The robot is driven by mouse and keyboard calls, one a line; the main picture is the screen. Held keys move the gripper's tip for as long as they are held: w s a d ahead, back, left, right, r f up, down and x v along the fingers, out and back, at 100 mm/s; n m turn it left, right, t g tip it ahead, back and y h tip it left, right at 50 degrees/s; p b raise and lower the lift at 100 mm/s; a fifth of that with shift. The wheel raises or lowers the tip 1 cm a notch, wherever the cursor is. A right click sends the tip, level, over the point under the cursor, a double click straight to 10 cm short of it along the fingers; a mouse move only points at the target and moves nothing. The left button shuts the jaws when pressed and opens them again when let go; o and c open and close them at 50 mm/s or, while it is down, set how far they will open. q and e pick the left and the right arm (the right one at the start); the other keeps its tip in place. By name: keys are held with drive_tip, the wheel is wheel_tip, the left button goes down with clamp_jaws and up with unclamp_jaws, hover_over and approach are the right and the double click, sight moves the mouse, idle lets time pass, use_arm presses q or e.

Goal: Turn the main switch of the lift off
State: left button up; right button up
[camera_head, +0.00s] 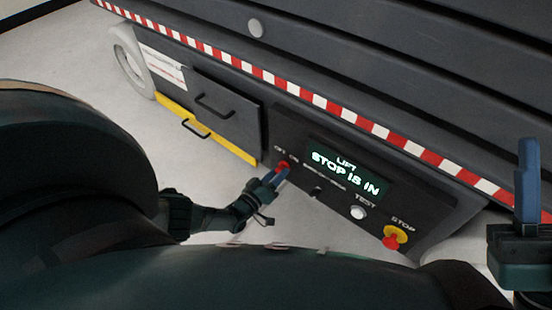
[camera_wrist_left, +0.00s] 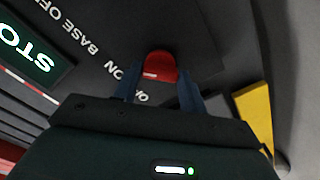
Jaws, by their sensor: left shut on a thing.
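The lift's dark control panel (camera_head: 300,125) carries a lit display (camera_head: 345,172) that reads "LIFT STOP IS IN". The red main switch (camera_head: 284,165) is at the panel's left end, near on/off lettering. It also shows in the left wrist view as a red knob (camera_wrist_left: 160,66). My left gripper (camera_head: 273,179) is shut on this red knob, with a blue finger on each side of it in the left wrist view (camera_wrist_left: 160,92). The fingers partly hide the knob and some lettering. My right gripper (camera_head: 527,185) shows at the right edge, away from the panel; its jaw opening is unclear.
A red stop button (camera_head: 391,237) on a yellow base and a pale test button (camera_head: 357,212) sit further right on the panel. A small dark selector (camera_head: 316,191) is between. The floor below is clear.

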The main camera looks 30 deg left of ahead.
use_arm(q)
drive_tip(key=shift+s+n, duration=0.1)
drive_tip(key=shift+n, duration=4.9)
drive_tip(key=o, duration=1)
drive_tip(key=s+p, duration=0.1)
drive_tip(key=s, duration=0.3)
drive_tip(key=s+p, duration=0.1)
drive_tip(key=s, duration=0.3)
drive_tip(key=s+a+p, duration=0.1)
drive_tip(key=s, duration=0.4)
use_arm(e)
drive_tip(key=f+m+h, duration=0.2)
drive_tip(key=m+h, duration=0.1)
drive_tip(key=f+m+h, duration=0.1)
drive_tip(key=f+m, duration=0.1)
drive_tip(key=shift+w+a+h, duration=0.15)
drive_tip(key=shift+w+h, duration=0.25)
drive_tip(key=shift+r, duration=0.1)
